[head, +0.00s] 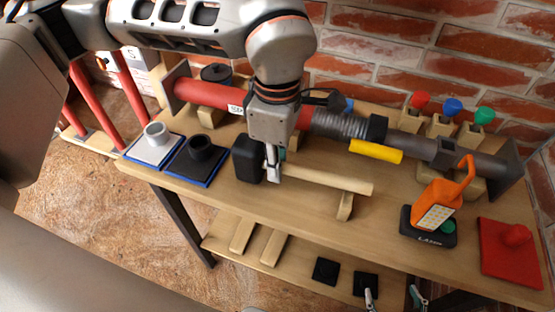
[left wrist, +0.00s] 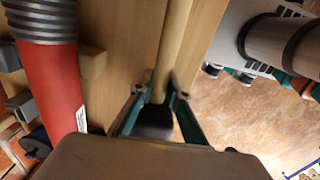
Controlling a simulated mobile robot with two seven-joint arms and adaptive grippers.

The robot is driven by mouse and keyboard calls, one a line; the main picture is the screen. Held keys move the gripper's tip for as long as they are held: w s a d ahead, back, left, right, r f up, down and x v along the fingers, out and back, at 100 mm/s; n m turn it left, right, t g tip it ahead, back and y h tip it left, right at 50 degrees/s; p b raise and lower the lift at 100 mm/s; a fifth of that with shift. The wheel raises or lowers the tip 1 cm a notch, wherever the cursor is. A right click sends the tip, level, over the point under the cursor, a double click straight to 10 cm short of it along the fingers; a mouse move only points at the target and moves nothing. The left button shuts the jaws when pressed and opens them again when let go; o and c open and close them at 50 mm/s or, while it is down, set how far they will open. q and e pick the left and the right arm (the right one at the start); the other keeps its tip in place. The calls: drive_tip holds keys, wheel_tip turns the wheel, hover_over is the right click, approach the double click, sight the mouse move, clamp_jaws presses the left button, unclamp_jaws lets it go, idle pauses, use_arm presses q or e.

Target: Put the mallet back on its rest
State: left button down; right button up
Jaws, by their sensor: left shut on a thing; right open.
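The mallet has a black head (head: 247,158) and a pale wooden handle (head: 325,180), lying roughly level above the bench top. My left gripper (head: 273,170) is shut on the handle close to the head. The left wrist view shows the handle (left wrist: 174,40) between the fingers (left wrist: 160,95), with the dark head (left wrist: 155,122) partly hidden. A small wooden support (head: 345,207), seemingly part of the rest, stands under the handle's far end; I cannot tell whether they touch. My right gripper (head: 394,297) is open and empty at the bottom edge, below the bench front.
A red and grey tube assembly (head: 205,93) runs along the back of the bench (head: 290,215). A black cup on a blue-edged pad (head: 200,155) is left of the mallet. An orange lamp (head: 440,205) and a red pad (head: 505,262) stand right. A lower shelf (head: 225,245) holds wooden bars.

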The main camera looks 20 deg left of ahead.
drive_tip(key=shift+s+a+f, duration=0.15)
drive_tip(key=shift+s+f, duration=0.05)
drive_tip(key=shift+s, duration=0.2)
use_arm(q)
drive_tip(key=shift+f, duration=0.1)
use_arm(e)
drive_tip(key=shift+s+f, duration=0.15)
drive_tip(key=shift+f, duration=0.1)
use_arm(q)
drive_tip(key=shift+f, duration=0.35)
use_arm(e)
drive_tip(key=shift+f, duration=0.15)
use_arm(q)
drive_tip(key=c, duration=1.9)
unclamp_jaws()
drive_tip(key=o, duration=0.7)
use_arm(e)
drive_tip(key=shift+w+r, duration=0.3)
drive_tip(key=shift+s, duration=0.1)
